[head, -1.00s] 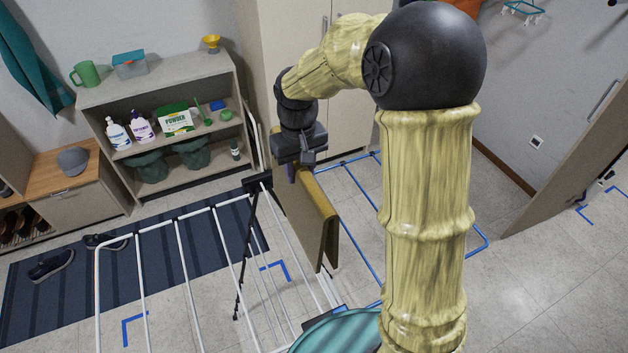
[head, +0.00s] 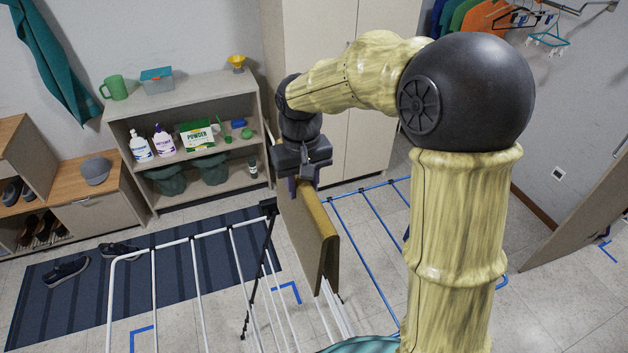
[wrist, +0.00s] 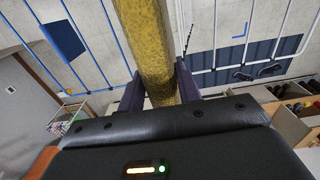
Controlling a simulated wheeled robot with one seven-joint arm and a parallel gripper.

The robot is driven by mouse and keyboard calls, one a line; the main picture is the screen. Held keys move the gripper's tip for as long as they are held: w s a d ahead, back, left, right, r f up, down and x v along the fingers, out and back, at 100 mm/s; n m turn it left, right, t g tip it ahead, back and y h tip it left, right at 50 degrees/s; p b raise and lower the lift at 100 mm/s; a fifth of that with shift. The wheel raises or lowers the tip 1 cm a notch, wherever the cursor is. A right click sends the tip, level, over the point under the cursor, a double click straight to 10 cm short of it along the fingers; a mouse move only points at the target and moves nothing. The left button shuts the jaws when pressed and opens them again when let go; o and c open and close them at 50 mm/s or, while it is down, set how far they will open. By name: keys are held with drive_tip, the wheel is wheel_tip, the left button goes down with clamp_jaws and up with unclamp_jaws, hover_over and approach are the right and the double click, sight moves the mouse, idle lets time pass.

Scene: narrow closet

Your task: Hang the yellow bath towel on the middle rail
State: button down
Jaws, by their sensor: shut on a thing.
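The yellow bath towel (head: 322,245) hangs folded and fairly flat from my gripper (head: 303,183), above the middle of the drying rack. My gripper points down and is shut on the towel's upper edge. In the wrist view the towel (wrist: 148,45) runs between the two fingers of my gripper (wrist: 160,92). The rack has white rails (head: 195,270) on the left and blue rails (head: 355,235) on the right. The towel hides the rack's middle, so I cannot tell whether it touches the middle rail.
A black rack joint and strut (head: 268,208) stand just left of the towel. A shelf (head: 190,95) with bottles and a powder box is behind, left of a tall cabinet (head: 350,90). A striped navy mat (head: 60,305) with shoes lies at left.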

sight(298, 200)
drive_tip(key=shift+s+a+f+b, duration=0.1)
drive_tip(key=shift+a+f+b, duration=0.25)
drive_tip(key=shift+f+b, duration=0.15)
drive_tip(key=shift+a, duration=0.2)
drive_tip(key=shift+d, duration=0.1)
drive_tip(key=shift+w, duration=0.2)
drive_tip(key=shift+f, duration=0.2)
drive_tip(key=shift+s+f+b, duration=0.35)
drive_tip(key=shift+f+b, duration=0.8)
drive_tip(key=shift+f, duration=0.4)
drive_tip(key=shift+r, duration=0.1)
